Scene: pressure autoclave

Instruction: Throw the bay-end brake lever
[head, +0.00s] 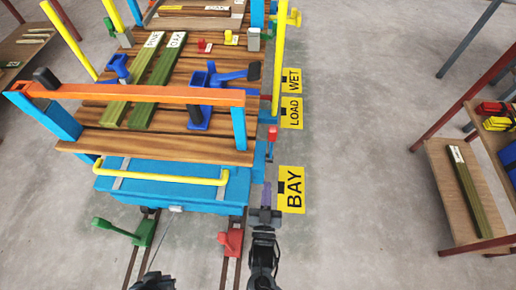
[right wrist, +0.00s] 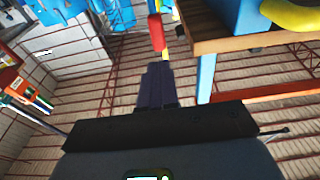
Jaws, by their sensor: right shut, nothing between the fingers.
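An upright lever with a red grip (head: 272,133) stands at the cart's right side, near the bay end; it looks like the brake lever. The red grip also shows in the right wrist view (right wrist: 156,32), beyond my fingertips. My right gripper (head: 267,190) is beside the cart's near right corner, left of the BAY sign. Its fingers are together and empty in the right wrist view (right wrist: 157,75). They point toward the lever and do not appear to touch it. A dark part of my left arm (head: 155,282) shows at the bottom edge; its fingers cannot be made out.
The blue cart (head: 160,185) with a wooden deck and yellow rail stands on tracks. A green device (head: 142,232) and a red one (head: 231,241) sit at the rails. BAY (head: 291,203), LOAD and WET signs lie right. A side rack (head: 465,190) stands beyond clear floor.

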